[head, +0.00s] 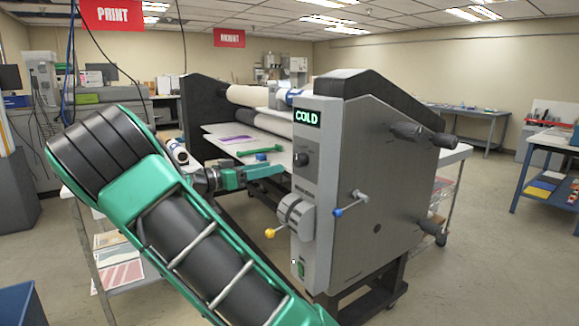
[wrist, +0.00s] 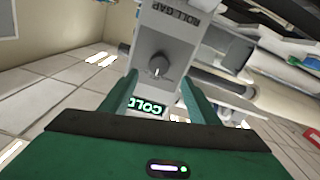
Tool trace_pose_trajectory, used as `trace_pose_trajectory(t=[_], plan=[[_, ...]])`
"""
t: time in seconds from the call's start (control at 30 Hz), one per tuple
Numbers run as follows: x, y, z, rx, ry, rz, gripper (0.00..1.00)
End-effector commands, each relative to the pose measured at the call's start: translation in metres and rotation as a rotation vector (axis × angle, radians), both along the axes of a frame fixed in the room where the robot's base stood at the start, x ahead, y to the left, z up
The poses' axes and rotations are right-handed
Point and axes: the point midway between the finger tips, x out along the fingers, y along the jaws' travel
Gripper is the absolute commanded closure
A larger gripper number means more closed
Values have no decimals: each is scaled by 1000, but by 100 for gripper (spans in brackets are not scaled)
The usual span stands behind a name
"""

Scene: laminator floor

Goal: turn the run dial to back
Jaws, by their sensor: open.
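The grey laminator panel (head: 310,185) carries a lit green COLD display (head: 307,118). Below the display is a round dark dial (head: 301,159); its label is too small to read, so I cannot confirm it as the run dial. In the wrist view the dial (wrist: 158,65) appears upside down, between the COLD display (wrist: 147,107) and the words ROLL GAP. A pale mark on it points roughly toward the display. My gripper (head: 280,171) is beside the panel, left of the dial. In the wrist view its open fingers (wrist: 160,88) frame the dial with nothing between them.
A blue-tipped lever (head: 338,212) and a dark handle (head: 410,134) stick out from the side. A green tool (head: 258,151) lies on the feed table.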

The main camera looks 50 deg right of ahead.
Motion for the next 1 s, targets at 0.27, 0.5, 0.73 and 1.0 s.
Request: trace_pose_trajectory(t=[0.27, 0.5, 0.73, 1.0], plan=[[-13, -48, -1, 4, 2, -4, 45], [-20, -81, -1, 4, 2, -3, 45], [-23, -94, -1, 5, 2, 1, 45], [-23, -95, -1, 5, 2, 0, 47]])
